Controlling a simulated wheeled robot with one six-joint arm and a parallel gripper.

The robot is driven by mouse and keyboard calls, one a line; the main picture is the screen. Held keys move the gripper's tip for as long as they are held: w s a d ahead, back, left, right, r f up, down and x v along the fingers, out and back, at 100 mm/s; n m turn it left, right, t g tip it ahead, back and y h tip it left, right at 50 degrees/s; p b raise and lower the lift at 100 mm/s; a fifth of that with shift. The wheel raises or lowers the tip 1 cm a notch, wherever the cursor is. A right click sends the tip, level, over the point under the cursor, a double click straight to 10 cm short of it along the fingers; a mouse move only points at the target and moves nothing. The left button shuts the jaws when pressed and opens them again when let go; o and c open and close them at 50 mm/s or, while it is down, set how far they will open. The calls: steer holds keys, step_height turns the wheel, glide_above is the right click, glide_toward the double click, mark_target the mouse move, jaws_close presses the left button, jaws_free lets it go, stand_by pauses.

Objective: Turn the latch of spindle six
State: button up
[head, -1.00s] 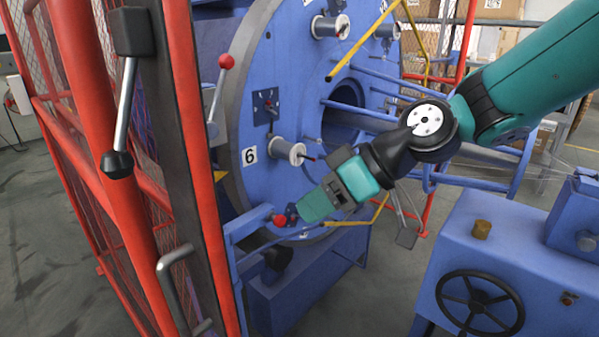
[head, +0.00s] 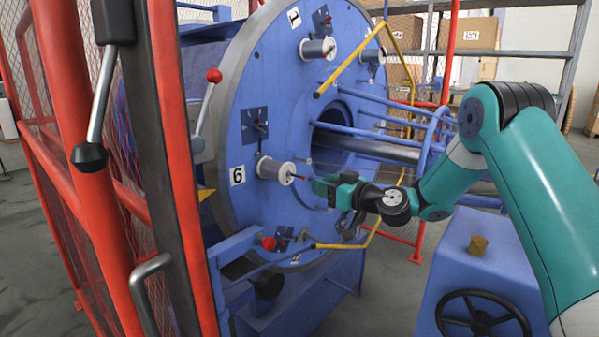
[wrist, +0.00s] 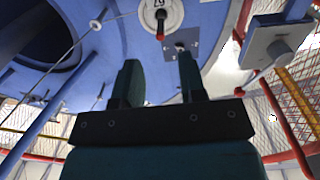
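Spindle six is the white spool (head: 274,170) beside the "6" label (head: 237,175) on the big blue disc (head: 240,100). A red-tipped pin sticks out of it. A dark latch plate (head: 255,127) with a small lever sits just above the spool; which way the lever points is too small to tell. My gripper (head: 318,187) is in front of the disc, right of and slightly below the spool, apart from the latch plate. In the wrist view my gripper (wrist: 160,78) has its two fingers apart with nothing between them. A spool (wrist: 160,14) and a plate (wrist: 181,50) appear beyond them.
A red-knobbed lever (head: 213,78) and a red guard post (head: 185,150) stand left of the disc. A yellow bent bar (head: 345,64) crosses its upper front. Another plate (head: 284,234) with a red knob (head: 268,243) is low on the disc. A blue cabinet with handwheel (head: 480,312) stands right.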

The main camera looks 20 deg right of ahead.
mark_target(299, 176)
steer(key=p+x, duration=0.1)
steer(key=x, duration=0.7)
steer(key=shift+w+a+p, duration=0.2)
steer(key=shift+a+p, duration=0.1)
steer(key=shift+p, duration=0.1)
jaws_close()
